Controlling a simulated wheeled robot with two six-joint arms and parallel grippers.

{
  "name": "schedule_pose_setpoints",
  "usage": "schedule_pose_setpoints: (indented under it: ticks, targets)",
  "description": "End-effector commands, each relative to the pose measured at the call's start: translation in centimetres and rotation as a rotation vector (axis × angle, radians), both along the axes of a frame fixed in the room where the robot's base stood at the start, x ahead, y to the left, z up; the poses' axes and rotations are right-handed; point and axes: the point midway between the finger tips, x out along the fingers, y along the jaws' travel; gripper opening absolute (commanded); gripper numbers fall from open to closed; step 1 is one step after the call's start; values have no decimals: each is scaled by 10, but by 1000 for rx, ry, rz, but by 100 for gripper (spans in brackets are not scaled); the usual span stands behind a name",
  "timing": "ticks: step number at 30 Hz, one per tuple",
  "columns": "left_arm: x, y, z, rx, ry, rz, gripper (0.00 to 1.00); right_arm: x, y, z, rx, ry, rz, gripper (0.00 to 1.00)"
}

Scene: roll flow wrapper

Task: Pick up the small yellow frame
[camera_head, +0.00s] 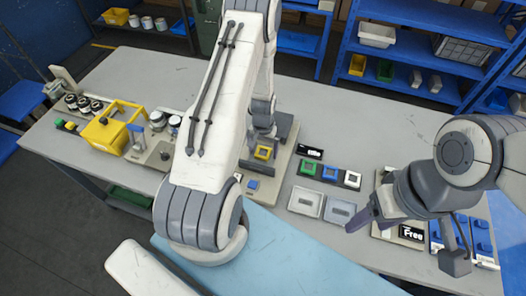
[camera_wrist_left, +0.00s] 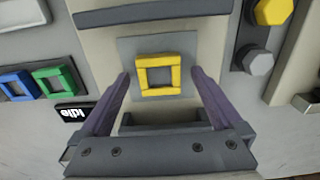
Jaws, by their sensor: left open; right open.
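The small yellow frame (camera_wrist_left: 158,76) is a square ring lying on a grey square plate in the left wrist view. It also shows in the head view (camera_head: 263,153), just below my left gripper. In the head view my left arm hides part of the station. My right gripper (camera_head: 364,218) is over the right part of the table, well away from the yellow frame; its fingers are seen nearly edge-on.
Green (camera_head: 308,168), blue (camera_head: 330,174) and white (camera_head: 352,180) square frames sit in a row to the right, near a black "Idle" label (camera_head: 309,152). Two grey trays (camera_head: 306,202) lie in front. A yellow machine (camera_head: 112,130) stands at left. The table's back right is clear.

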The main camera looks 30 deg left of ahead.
Motion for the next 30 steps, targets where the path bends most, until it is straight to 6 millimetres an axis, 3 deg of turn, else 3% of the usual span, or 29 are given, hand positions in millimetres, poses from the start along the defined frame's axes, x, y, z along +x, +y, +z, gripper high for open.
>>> schedule_pose_setpoints:
  ticks: [5, 6, 12, 13, 23, 30]
  targets:
    - [0, 0, -1, 0, 0, 0, 100, 0, 0, 0, 0, 0, 0, 62]
    - [0, 0, -1, 0, 0, 0, 96, 0, 0, 0, 0, 0, 0, 62]
    - [0, 0, 0, 0, 0, 0, 20, 0, 0, 0, 0, 0, 0, 62]
    - [0, 0, 0, 0, 0, 0, 11, 0, 0, 0, 0, 0, 0, 62]
    - [1, 0, 2, 0, -1, 0, 11, 0, 0, -2, 0, 0, 0, 62]
    - [1, 0, 21, 1, -4, 0, 11, 0, 0, -11, 0, 0, 1, 62]
